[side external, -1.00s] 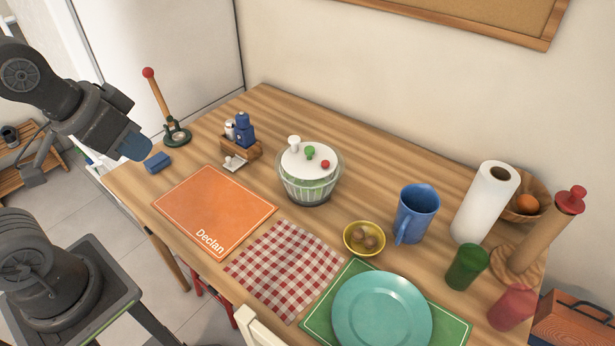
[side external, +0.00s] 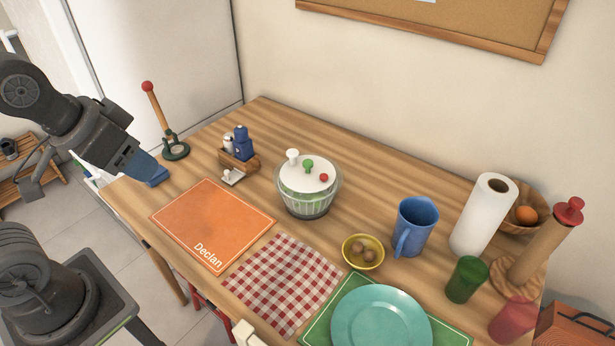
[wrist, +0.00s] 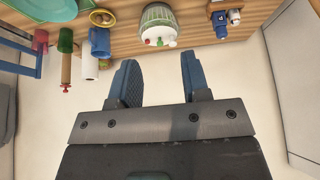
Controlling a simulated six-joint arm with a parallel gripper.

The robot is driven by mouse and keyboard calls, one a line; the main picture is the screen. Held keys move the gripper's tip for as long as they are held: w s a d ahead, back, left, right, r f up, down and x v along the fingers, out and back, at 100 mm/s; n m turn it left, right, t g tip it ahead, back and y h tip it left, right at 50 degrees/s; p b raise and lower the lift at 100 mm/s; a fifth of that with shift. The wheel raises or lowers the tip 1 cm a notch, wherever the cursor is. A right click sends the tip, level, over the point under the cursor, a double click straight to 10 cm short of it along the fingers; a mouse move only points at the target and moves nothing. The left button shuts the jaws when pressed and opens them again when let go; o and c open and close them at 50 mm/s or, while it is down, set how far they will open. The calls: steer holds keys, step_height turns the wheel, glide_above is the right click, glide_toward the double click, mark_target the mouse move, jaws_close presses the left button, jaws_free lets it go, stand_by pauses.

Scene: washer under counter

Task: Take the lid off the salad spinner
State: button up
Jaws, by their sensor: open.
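The salad spinner (side external: 306,203) stands upright on the wooden table, a clear ribbed bowl with something pale green inside. Its white lid (side external: 303,176) sits on top and carries a white knob, a green knob and a red button. In the wrist view the spinner (wrist: 159,22) appears at the top, beyond the gap between my fingers. My gripper (side external: 147,168) is at the table's left end, well away from the spinner. Its two blue fingers (wrist: 158,58) are apart with nothing between them.
A wooden caddy (side external: 240,163) with shakers and a red-topped stand (side external: 163,120) are behind. A yellow bowl (side external: 363,252) and blue mug (side external: 414,228) are right of the spinner. The orange placemat (side external: 212,224) is clear.

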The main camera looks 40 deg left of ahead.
steer(key=shift+o, duration=1.3)
steer(key=w+r+n+g, duration=0.2)
steer(key=w+r+n, duration=0.2)
steer(key=w, duration=0.8)
steer(key=n+g+y, duration=0.1)
steer(key=n+g, duration=0.2)
steer(key=n, duration=0.4)
glide_above(308, 161)
steer(key=f, duration=2)
steer(key=shift+s+a+f, duration=0.1)
steer(key=shift+a+f, duration=0.1)
steer(key=shift+f, duration=0.15)
steer(key=shift+d+f, duration=0.15)
steer(key=shift+f, duration=1.3)
steer(key=shift+d+f, duration=0.1)
steer(key=shift+f, duration=1.3)
steer(key=shift+c, duration=0.4)
jaws_close()
